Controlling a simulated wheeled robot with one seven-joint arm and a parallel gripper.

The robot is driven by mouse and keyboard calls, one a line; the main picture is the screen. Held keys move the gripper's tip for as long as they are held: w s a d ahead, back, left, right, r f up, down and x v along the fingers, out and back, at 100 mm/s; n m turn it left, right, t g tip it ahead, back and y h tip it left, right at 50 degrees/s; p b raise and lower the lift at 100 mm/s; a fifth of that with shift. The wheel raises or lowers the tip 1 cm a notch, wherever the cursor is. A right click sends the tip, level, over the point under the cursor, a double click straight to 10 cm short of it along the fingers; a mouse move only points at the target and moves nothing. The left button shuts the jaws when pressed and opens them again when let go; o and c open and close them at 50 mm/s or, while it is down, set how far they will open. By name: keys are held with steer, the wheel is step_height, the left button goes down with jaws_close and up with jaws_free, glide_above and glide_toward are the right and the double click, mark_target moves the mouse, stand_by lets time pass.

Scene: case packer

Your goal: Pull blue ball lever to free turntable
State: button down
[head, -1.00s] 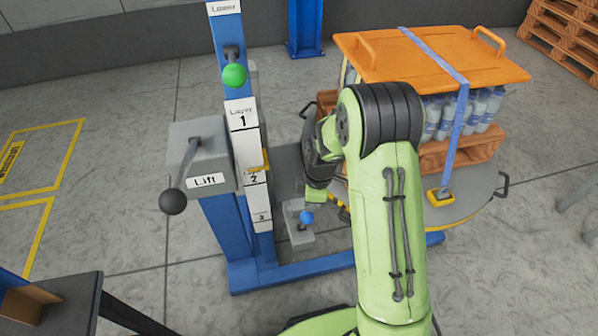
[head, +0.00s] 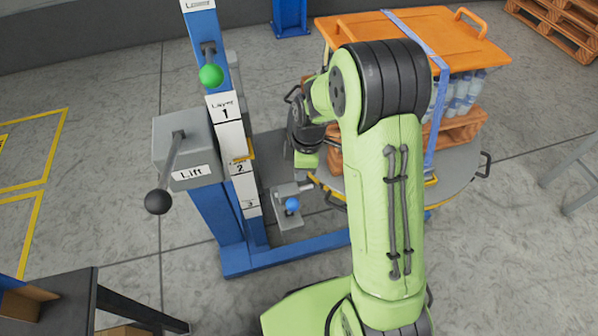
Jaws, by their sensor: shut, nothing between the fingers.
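The blue ball (head: 292,204) of the lever sits low on a small grey bracket (head: 290,222) between the blue lift column and the turntable. The turntable (head: 460,172) is a round grey disc with yellow edging and dark handles, partly hidden by my arm. It bears a wooden pallet of bottles. My gripper (head: 307,172) points down just above and slightly right of the blue ball. It looks apart from the ball and empty, though its fingertips are small and hard to make out.
The blue column carries a green ball lever (head: 211,76), a layer scale (head: 226,112) and a grey lift box (head: 186,148) with a black ball lever (head: 158,201). An orange cover (head: 335,32) with a blue strap tops the load. A dark table (head: 70,310) stands lower left. Floor at left is clear.

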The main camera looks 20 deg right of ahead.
steer(key=r, duration=0.2)
steer(key=s+r, duration=0.1)
steer(key=shift+d+r+p, duration=0.25)
steer(key=shift+d+p, duration=0.05)
steer(key=shift+d, duration=0.1)
steer(key=s+r+m+t+p, duration=0.1)
steer(key=s+r+m+p, duration=0.25)
steer(key=r, duration=0.55)
steer(key=s+r+m+t+p, duration=0.2)
steer(key=s+r+m, duration=0.25)
steer(key=r, duration=0.45)
steer(key=s+r+m+t+p, duration=0.1)
steer(key=s+r+m, duration=0.2)
steer(key=s, duration=0.3)
steer(key=s+r+m+t+h+p, duration=0.1)
steer(key=s+r+m+p, duration=0.1)
steer(key=s+r+m, duration=0.2)
steer(key=shift+s+d+r, duration=0.25)
steer(key=shift+s+r, duration=0.1)
steer(key=shift+s, duration=0.8)
